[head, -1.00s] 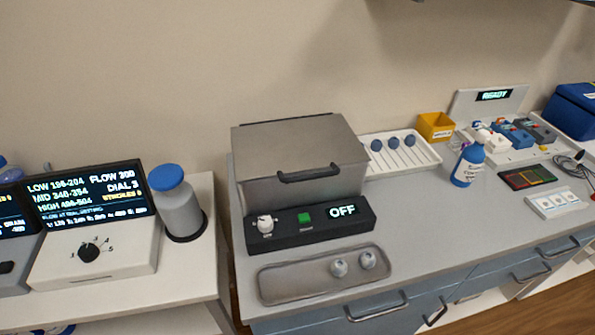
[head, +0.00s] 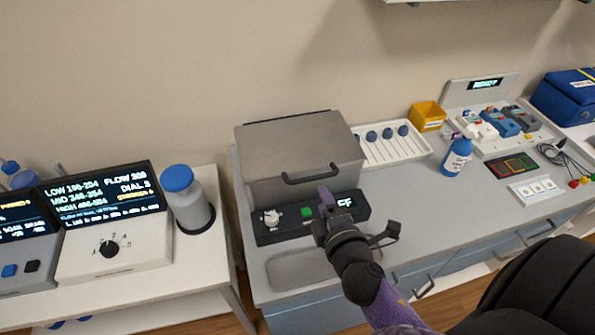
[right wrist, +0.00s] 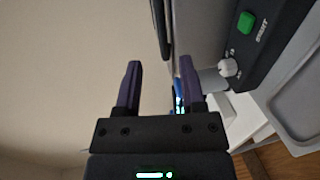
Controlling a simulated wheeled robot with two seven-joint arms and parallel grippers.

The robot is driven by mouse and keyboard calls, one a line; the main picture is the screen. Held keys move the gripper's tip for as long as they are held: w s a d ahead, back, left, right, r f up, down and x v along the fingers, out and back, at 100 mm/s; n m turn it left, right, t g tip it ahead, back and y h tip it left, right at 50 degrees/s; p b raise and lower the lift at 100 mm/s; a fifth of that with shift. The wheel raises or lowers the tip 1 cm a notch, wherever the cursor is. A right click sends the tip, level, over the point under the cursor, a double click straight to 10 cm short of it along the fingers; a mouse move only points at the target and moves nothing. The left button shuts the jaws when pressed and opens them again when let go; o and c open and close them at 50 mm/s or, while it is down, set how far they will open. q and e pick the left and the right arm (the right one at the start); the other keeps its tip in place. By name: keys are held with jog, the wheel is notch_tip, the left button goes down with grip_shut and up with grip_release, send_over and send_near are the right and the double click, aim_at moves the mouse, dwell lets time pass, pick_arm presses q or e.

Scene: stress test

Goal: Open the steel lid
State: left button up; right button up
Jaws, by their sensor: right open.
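The steel lid (head: 300,143) is a grey box-shaped cover with a dark bar handle (head: 312,180) on its front; it looks shut. My right gripper (head: 326,194) is just in front of and below the handle, near its right end. In the right wrist view, its two purple fingers (right wrist: 160,66) are apart with nothing between them. A dark bar, likely the handle (right wrist: 162,28), lies beyond the fingertips. My left gripper is not in view.
A black control panel (head: 283,228) with a white knob and green button sits below the lid; my right arm partly covers its display. A shallow tray (head: 288,272) lies in front. A blue-capped bottle (head: 188,200) stands left; a blue spray bottle (head: 457,157) stands right.

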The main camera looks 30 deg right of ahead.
aim_at(314, 179)
jog(key=x, duration=0.8)
jog(key=shift+w+d+f+b, duration=0.2)
jog(key=shift+w+b, duration=0.1)
jog(key=shift+c, duration=0.3)
grip_shut()
dwell(0.6)
